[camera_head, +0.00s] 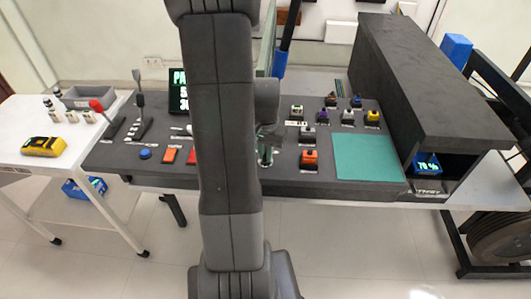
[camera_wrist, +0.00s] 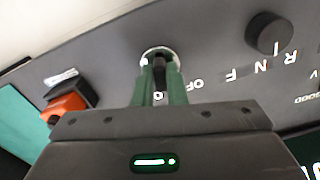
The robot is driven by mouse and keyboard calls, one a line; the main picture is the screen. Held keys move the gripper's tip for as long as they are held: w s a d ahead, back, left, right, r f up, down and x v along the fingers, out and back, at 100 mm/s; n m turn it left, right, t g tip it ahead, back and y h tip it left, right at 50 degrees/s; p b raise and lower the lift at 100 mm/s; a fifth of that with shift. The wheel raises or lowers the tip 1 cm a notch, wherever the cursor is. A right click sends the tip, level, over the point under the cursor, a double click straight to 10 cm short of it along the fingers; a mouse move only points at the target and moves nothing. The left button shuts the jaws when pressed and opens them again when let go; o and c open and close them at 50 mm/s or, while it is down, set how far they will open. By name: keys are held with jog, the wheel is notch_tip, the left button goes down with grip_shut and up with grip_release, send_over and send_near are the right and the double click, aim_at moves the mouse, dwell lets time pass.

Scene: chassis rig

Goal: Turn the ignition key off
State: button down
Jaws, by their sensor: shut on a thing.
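The ignition switch (camera_wrist: 147,53) shows in the wrist view as a round silver ring on the dark sloped panel. The dark key (camera_wrist: 159,66) stands in its middle, and the fingers hide much of it. My gripper (camera_wrist: 159,74) has green fingers, one on each side of the key, shut on it. A partly hidden white label starting "OF" (camera_wrist: 188,86) sits just right of the fingers. In the head view my gripper (camera_head: 265,155) is at the panel, partly behind my own arm, and the key cannot be made out there.
An orange switch (camera_wrist: 64,108) is left of my gripper in the wrist view, with a teal mat (camera_wrist: 18,120) beyond it. A black knob (camera_wrist: 268,33) and the letters R, N, F are to the right. In the head view, a black shelf (camera_head: 420,75) rises at the right.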

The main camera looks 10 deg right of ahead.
jog(key=n, duration=0.4)
jog(key=shift+n+b, duration=0.3)
jog(key=n, duration=0.4)
jog(key=shift+n, duration=0.3)
jog(key=c, duration=1.5)
grip_release()
jog(key=shift+o, duration=0.2)
notch_tip(320, 180, up, 14)
jog(key=shift+f, duration=0.1)
